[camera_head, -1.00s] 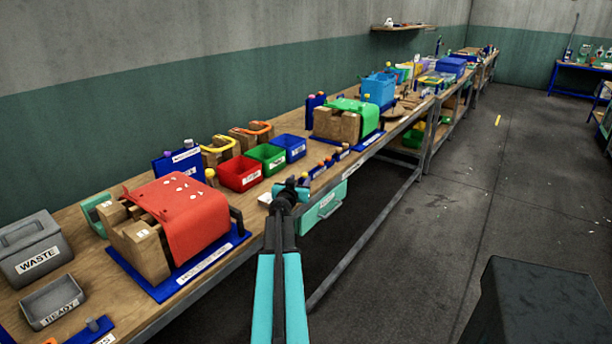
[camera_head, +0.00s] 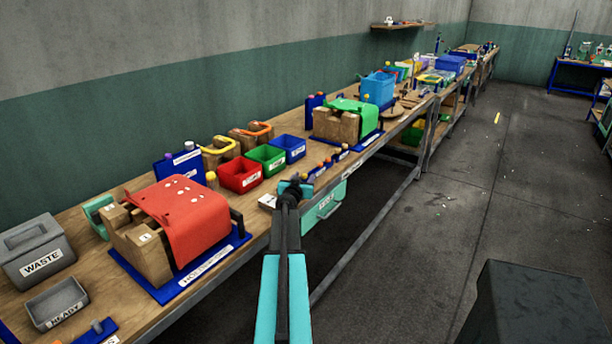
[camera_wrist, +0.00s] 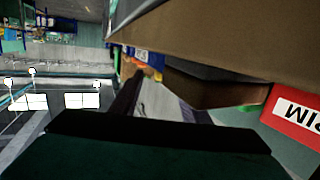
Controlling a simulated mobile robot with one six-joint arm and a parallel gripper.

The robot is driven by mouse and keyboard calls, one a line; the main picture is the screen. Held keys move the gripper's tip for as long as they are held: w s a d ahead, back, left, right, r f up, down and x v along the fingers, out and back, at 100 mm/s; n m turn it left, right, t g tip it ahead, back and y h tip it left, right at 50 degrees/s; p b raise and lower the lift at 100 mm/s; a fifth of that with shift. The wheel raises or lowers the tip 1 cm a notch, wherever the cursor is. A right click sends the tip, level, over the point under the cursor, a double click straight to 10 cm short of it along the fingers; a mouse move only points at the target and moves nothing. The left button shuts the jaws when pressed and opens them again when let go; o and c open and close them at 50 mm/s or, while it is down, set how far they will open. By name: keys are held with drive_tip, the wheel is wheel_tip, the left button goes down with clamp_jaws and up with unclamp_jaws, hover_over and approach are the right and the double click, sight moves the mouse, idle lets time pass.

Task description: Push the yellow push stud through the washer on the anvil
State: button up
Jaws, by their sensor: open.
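My gripper (camera_head: 294,188) is at the bench's front edge, right of the red-covered press (camera_head: 186,215). It is open, and nothing shows between its fingers. A yellow-topped peg (camera_head: 211,178) stands behind that press, left of the red bin. A row of small blue holders with coloured pegs (camera_head: 328,163) lies along the front edge, just beyond my gripper. Which peg is the yellow push stud I cannot tell. A green-covered press (camera_head: 352,119) stands farther along. The anvil and washer cannot be made out. The wrist view shows mostly a dark bar across its lower part.
Red (camera_head: 240,174), green (camera_head: 267,157) and blue (camera_head: 290,147) bins stand behind the gripper. A grey WASTE box (camera_head: 38,252) and a READY tray (camera_head: 56,302) are at the near left. A teal drawer (camera_head: 324,204) hangs under the bench.

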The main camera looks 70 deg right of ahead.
idle(0.6)
clamp_jaws()
